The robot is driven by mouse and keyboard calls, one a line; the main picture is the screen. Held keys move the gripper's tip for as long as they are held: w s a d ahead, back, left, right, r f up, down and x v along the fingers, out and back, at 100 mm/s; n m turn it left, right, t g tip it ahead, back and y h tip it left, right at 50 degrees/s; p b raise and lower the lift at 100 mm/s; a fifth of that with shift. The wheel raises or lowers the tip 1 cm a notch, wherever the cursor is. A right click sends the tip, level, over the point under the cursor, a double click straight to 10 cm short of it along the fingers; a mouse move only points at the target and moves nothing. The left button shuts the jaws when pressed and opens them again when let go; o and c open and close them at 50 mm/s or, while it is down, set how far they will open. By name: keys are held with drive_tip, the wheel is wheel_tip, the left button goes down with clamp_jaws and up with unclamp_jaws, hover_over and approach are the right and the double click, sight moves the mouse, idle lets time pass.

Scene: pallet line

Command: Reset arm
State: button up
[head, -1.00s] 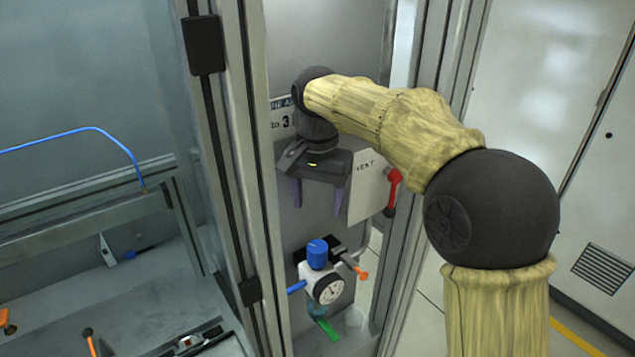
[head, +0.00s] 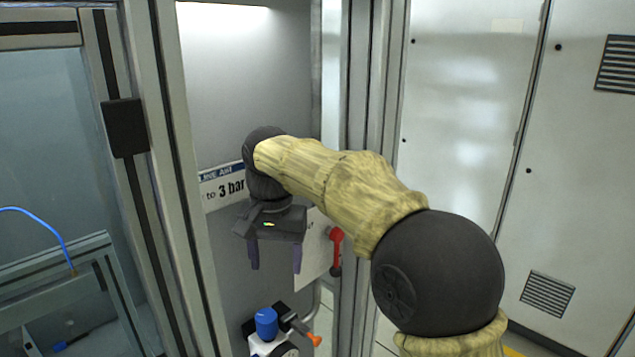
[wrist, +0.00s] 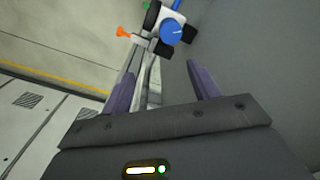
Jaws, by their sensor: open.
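My gripper (head: 275,256) hangs with its two purple fingers pointing down in front of the grey panel. The fingers are apart with nothing between them. In the wrist view my gripper (wrist: 160,85) is also open and empty. Below it in the head view is the air regulator with a blue knob (head: 266,323), apart from the fingers and cut off by the bottom edge. The same blue knob (wrist: 170,36) and an orange-tipped valve (wrist: 122,32) show beyond the fingers in the wrist view.
A red handle (head: 336,250) sits right of my gripper beside a white card (head: 314,240). Frame posts (head: 165,120) stand on the left. Grey cabinets (head: 470,90) stand at the right.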

drive_tip(key=s+d+f+t+b, duration=0.1)
drive_tip(key=s+d+f+b, duration=0.15)
drive_tip(key=d+f, duration=1.25)
drive_tip(key=s+d+f+t, duration=0.1)
drive_tip(key=s+d+f, duration=0.6)
drive_tip(key=s+d, duration=0.4)
drive_tip(key=shift+s+d+f+n, duration=0.2)
drive_tip(key=shift+d+f+n, duration=0.1)
drive_tip(key=shift+f, duration=0.1)
